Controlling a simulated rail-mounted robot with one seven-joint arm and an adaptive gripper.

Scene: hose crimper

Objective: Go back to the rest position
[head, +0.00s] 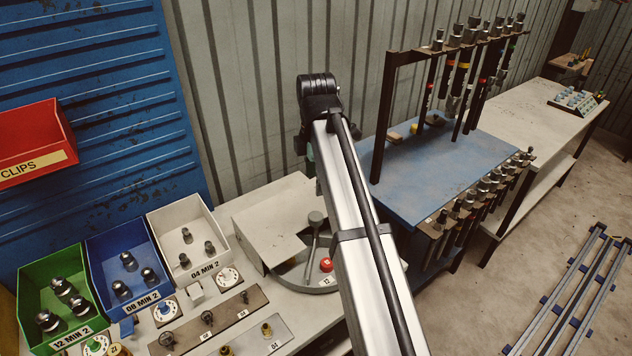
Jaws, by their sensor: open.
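My arm's long silver link, with a black cable along it, rises from the bottom edge to a black joint near the middle of the head view. My gripper is not visible; whether it is behind the arm or out of frame, I cannot tell. No object is seen held.
Left: green bin (25,301), blue bin (97,255), white bin (163,219) with metal fittings, and red CLIPS bin (30,135). A machine with a red knob (326,265) is beside my arm. A hose rack (386,95) stands on the blue table (405,205). Floor rails (570,300) lie right.

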